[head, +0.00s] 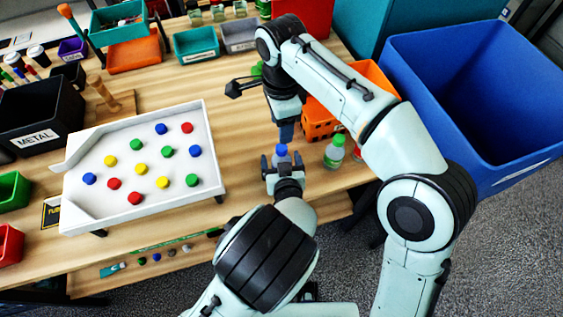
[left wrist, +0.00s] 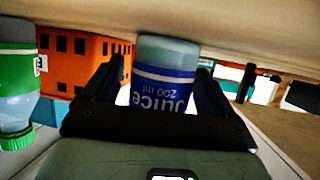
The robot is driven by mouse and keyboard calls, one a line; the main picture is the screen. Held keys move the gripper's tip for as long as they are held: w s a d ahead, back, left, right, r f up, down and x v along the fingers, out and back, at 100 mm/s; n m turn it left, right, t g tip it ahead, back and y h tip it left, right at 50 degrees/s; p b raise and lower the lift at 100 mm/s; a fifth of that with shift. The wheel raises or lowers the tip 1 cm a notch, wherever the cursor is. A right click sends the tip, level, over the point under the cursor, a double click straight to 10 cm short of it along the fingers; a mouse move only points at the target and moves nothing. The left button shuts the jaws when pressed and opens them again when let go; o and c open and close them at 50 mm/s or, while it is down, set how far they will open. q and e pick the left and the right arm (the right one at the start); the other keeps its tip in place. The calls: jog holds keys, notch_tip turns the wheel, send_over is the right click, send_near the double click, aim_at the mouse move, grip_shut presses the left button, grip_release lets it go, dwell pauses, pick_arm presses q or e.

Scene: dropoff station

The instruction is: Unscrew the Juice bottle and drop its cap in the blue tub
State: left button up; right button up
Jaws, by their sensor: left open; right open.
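The Juice bottle, with a blue cap (head: 282,150), stands near the table's front edge. Its blue label (left wrist: 163,92) reads "Juice 200 ml" upside down in the left wrist view, where the cap is hidden. My left gripper (head: 283,168) is open, with a finger on each side of the bottle; contact cannot be told. My right gripper (head: 286,132) is open and points down from above, its tips just over the cap; a gap is hard to judge. The large blue tub (head: 415,90) stands at the right, beyond my right arm.
A green-capped bottle (head: 334,152) stands right of the Juice bottle; it also shows in the left wrist view (left wrist: 17,85). An orange crate (head: 318,122) is behind it. A white tray (head: 212,150) with coloured discs lies left. Small bins line the back.

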aim_at(281, 147)
pick_arm(q)
jog(key=shift+w, duration=0.15)
jog(key=shift+c, duration=0.3)
grip_shut()
pick_arm(e)
jog(key=m, duration=0.2)
jog(key=shift+f+m, duration=0.1)
jog(key=shift+m, duration=0.2)
jog(key=m, duration=0.4)
jog(key=shift+a+f, duration=0.1)
jog(key=shift+a, duration=0.05)
jog(key=m, duration=0.6)
jog(key=shift+m, duration=0.4)
jog(key=shift+f, duration=3.8)
